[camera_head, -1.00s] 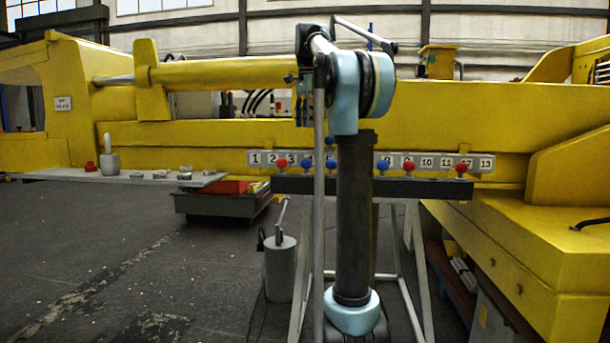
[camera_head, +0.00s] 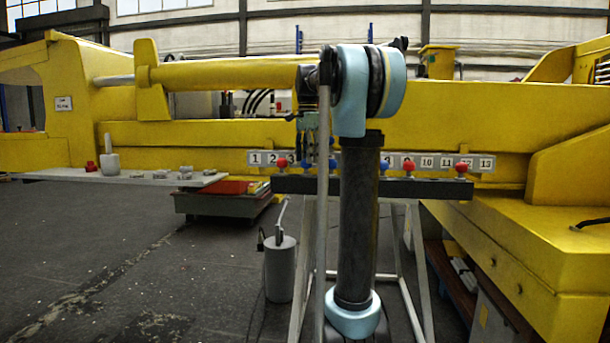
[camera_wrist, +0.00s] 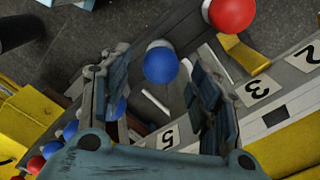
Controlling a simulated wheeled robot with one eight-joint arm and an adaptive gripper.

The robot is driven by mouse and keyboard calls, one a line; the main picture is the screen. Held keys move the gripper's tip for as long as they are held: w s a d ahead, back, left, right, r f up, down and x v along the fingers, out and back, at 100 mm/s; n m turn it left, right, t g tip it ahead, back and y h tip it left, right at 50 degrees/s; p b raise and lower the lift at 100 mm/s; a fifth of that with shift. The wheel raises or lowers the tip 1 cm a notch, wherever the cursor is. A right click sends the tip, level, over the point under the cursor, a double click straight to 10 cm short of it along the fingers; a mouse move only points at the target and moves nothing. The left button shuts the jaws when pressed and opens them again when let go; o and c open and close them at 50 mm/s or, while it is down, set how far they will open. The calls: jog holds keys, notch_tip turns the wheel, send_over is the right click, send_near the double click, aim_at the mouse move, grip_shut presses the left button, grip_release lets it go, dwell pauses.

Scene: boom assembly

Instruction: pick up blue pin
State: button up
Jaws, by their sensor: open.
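A row of round-headed blue and red pins stands on the dark rail (camera_head: 430,189) below a numbered strip. In the wrist view, one blue pin (camera_wrist: 160,65) shows its round head between the tips of my open gripper (camera_wrist: 156,76), with no clear contact on either finger. In the head view, my gripper (camera_head: 313,130) points down over the left part of the row, partly hidden by my arm. Blue pins also show there beside the gripper (camera_head: 307,164) and right of my arm (camera_head: 384,167). More blue heads show behind the left finger in the wrist view.
A red pin (camera_wrist: 230,12) stands near the blue one, by the number plates (camera_wrist: 258,92). Another red pin (camera_head: 282,162) is left of my gripper. The yellow boom (camera_head: 450,115) runs behind the rail. A grey shelf (camera_head: 90,178) holds small parts at left.

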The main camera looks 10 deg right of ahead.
aim_at(307, 166)
jog(key=shift+w+f, duration=0.1)
jog(key=shift+f, duration=2.05)
jog(key=c, duration=1.3)
